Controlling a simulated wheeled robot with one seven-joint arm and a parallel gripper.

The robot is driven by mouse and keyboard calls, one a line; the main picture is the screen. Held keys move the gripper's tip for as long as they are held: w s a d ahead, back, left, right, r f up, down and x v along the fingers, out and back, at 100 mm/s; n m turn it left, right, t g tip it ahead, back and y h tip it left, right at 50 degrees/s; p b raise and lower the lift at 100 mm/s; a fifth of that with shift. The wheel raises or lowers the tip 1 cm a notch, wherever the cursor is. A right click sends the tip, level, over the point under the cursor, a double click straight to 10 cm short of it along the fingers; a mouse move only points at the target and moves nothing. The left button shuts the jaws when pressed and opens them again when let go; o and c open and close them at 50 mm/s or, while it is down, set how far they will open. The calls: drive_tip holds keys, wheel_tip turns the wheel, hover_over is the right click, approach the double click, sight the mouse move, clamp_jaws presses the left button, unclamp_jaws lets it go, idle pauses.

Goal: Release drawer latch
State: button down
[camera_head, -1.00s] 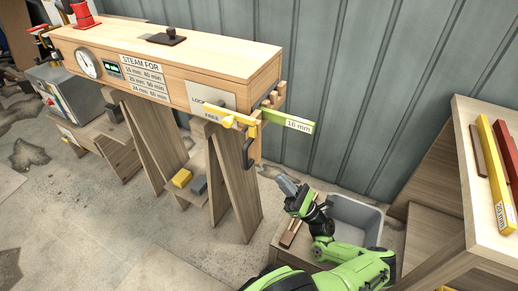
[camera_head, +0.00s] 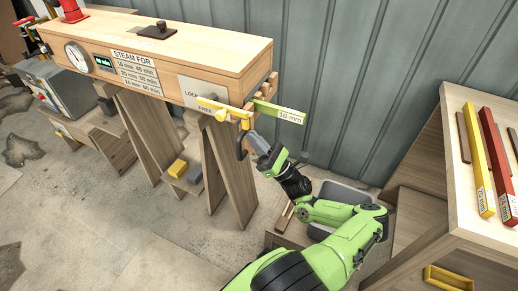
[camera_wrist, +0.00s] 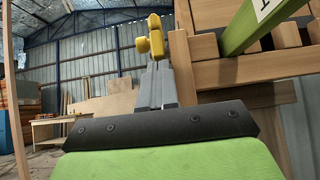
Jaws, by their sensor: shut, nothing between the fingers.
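The yellow latch lever (camera_head: 222,109) sits at the right end of the wooden steam box's front, by a plate marked LOCK and FREE. It lies across the plate, and I cannot tell which word it points to. In the wrist view its yellow parts (camera_wrist: 155,38) rise just beyond my fingertips. My gripper (camera_head: 256,140) is shut and empty, just below and right of the latch and close to the dark handle (camera_head: 241,147) under the box end. In the wrist view my gripper (camera_wrist: 158,68) points at the yellow parts. I cannot tell whether it touches them.
A green strip marked 16 mm (camera_head: 280,112) sticks out right of the box end, above my gripper. The wooden steam box (camera_head: 150,62) stands on trestle legs. A grey bin (camera_head: 345,190) is behind my arm. A bench (camera_head: 455,175) with coloured strips stands right.

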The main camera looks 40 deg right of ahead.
drive_tip(key=shift+r, duration=0.2)
drive_tip(key=shift+s+r+g+p, duration=0.1)
drive_tip(key=shift+r+g+p, duration=0.3)
drive_tip(key=shift+p, duration=0.35)
drive_tip(key=shift+s+d+r+g+h+p, duration=0.15)
drive_tip(key=shift+g+h+p, duration=0.2)
drive_tip(key=shift+p, duration=0.2)
drive_tip(key=shift+r, duration=0.1)
